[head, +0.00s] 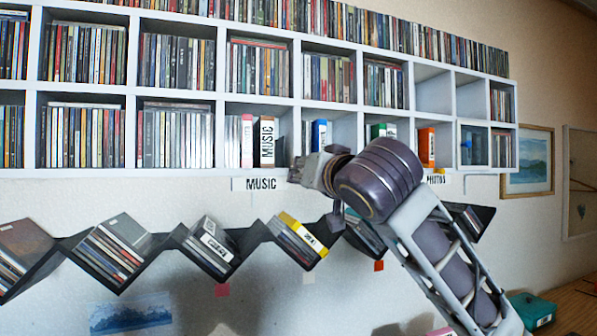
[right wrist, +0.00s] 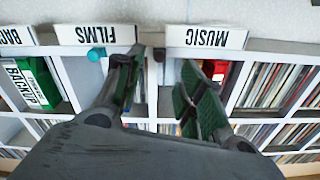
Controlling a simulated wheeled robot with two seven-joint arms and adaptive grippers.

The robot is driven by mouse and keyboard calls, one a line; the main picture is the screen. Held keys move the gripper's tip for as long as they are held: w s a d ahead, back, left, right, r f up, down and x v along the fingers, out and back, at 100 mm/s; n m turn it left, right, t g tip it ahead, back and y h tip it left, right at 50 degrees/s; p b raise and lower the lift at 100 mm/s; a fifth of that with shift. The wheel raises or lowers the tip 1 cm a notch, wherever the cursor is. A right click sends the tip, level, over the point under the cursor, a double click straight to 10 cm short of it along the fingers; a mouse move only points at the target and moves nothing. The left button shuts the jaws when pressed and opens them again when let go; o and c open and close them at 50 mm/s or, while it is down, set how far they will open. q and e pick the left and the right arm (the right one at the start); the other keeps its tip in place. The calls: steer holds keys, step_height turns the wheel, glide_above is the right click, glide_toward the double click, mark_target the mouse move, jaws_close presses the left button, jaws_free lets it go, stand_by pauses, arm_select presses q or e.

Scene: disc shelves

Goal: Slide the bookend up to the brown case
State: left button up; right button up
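The brown case (head: 266,130) stands upright in a lower-row shelf compartment above the MUSIC label, its spine label reading MUSIC. My right gripper (head: 297,172) is in front of the shelf's lower edge, just right of the brown case. In the right wrist view, which is upside down, the two fingers (right wrist: 163,85) with green pads stand apart, with a shelf divider behind the gap. They hold nothing that I can see. A small dark piece (right wrist: 159,54) shows between them; I cannot tell whether it is the bookend. No bookend is clearly visible. My left gripper is not in view.
A blue case (head: 319,135), a green case (head: 380,131) and an orange case (head: 426,146) stand in compartments to the right. A zigzag black rack (head: 262,232) with discs hangs below. A teal knob (right wrist: 96,53) is near the FILMS label (right wrist: 97,35).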

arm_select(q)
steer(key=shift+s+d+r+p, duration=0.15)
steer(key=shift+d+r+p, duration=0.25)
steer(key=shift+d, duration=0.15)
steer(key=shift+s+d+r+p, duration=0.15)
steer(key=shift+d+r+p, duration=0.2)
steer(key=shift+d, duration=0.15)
arm_select(e)
steer(key=x, duration=0.6)
steer(key=shift+w, duration=0.2)
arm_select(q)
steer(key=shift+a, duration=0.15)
arm_select(e)
steer(key=shift+a, duration=0.1)
jaws_close()
